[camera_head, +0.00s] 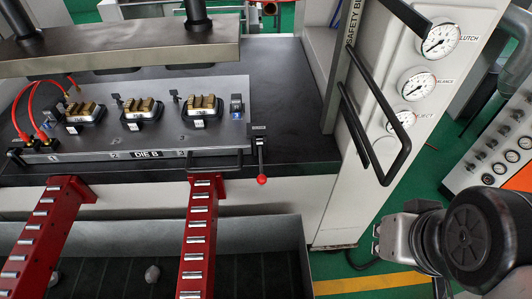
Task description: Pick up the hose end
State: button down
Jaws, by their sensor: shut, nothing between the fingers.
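Two red hoses (27,97) arch over the left end of the die plate, labelled DIE B. Their lower ends meet dark fittings (42,143) at the plate's front left corner. Their upper ends, with small brass-coloured tips (74,89), come close to the leftmost brass-topped block; I cannot tell whether they are plugged in or loose. My gripper (379,241) is at the lower right, beside the press column and far from the hoses. It is shut and empty, partly hidden by my black wrist joint.
The die plate (215,100) carries several brass-topped blocks. Two red roller rails (197,235) project from the bed. A red-knobbed lever (261,165) stands at its right. A black handle (372,125) juts from the gauge column. The press ram (110,47) overhangs the plate.

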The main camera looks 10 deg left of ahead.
aim_at(31, 144)
jog(key=u, duration=2.7)
